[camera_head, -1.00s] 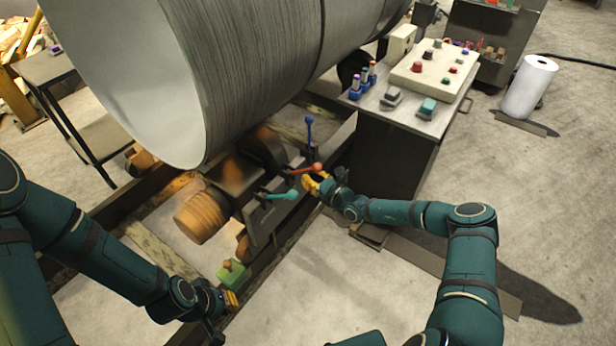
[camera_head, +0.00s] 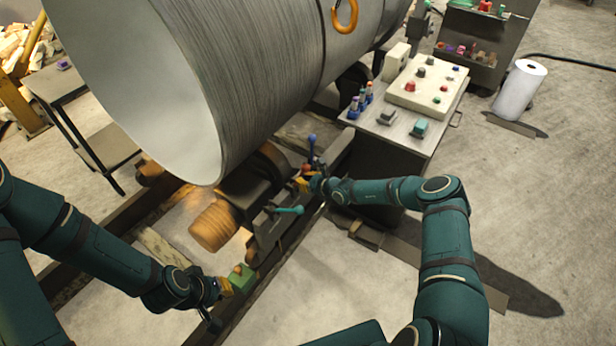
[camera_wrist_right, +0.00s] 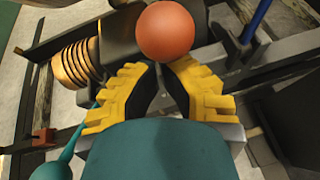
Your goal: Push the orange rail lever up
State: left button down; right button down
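The orange rail lever's round knob (camera_wrist_right: 166,30) fills the top middle of the right wrist view. In the head view the orange lever (camera_head: 306,168) shows small beside my right gripper (camera_head: 304,183), close to the blue lever (camera_head: 312,146). In the right wrist view the yellow fingers of my right gripper (camera_wrist_right: 168,68) are spread apart, with the knob at and just beyond their tips. Whether they touch it I cannot tell. My left gripper (camera_head: 222,288) is low beside a green block (camera_head: 241,277); its finger opening is unclear.
A teal lever (camera_head: 290,210) stands left of my right gripper; the blue lever's shaft (camera_wrist_right: 256,20) is right of the knob. A large metal cylinder (camera_head: 250,70) hangs over the rail. A control desk (camera_head: 440,122) stands to the right. Open floor lies in front.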

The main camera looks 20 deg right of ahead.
jog(key=shift+w+a+r+p, duration=0.5)
jog(key=shift+w+a+p, duration=0.15)
jog(key=shift+w, duration=0.15)
pick_arm(q)
jog(key=shift+s+r, duration=0.1)
jog(key=shift+r, duration=1.05)
pick_arm(e)
jog(key=shift+w+a+r, duration=0.2)
jog(key=shift+w+a, duration=0.4)
jog(key=shift+w, duration=0.2)
